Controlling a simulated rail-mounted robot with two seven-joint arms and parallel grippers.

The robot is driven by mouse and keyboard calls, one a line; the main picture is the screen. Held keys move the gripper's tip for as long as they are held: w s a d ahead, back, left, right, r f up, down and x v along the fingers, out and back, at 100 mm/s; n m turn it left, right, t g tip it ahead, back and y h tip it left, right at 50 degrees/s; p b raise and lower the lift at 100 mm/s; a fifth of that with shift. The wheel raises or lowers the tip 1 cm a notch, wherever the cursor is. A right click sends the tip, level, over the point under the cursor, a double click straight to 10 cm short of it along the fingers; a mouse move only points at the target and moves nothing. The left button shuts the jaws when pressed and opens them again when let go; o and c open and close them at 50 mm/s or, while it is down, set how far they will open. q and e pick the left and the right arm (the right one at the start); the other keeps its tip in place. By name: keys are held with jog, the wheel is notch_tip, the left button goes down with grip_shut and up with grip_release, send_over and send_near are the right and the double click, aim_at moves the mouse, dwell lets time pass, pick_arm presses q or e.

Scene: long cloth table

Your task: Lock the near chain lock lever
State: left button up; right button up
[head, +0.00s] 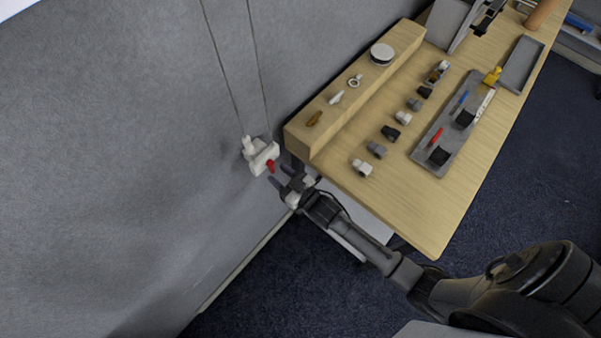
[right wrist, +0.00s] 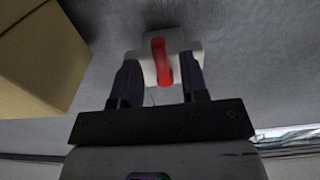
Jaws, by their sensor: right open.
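The chain lock is a white block (head: 260,156) hanging against the grey wall from two thin lines, left of the table's near end. Its red lever (head: 271,166) sticks out at its lower right side. In the right wrist view the red lever (right wrist: 162,62) stands upright in the middle of the white block (right wrist: 181,44). My right gripper (head: 278,176) is open, with its fingertips close to the lever. In the right wrist view its two dark fingers (right wrist: 161,82) lie either side of the lever, with gaps between. I cannot tell how deep the lever sits between them. My left gripper is not in view.
The wooden table (head: 440,220) has a raised ledge (head: 325,128) whose corner is just right of the lock; its side (right wrist: 40,60) fills the right wrist view's upper left. Several small knobs and a grey tray (head: 428,166) lie on the table. The wall left of the lock is bare.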

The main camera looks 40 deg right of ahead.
jog(key=b+v, duration=0.1)
jog(key=v, duration=1.1)
jog(key=shift+s, duration=0.15)
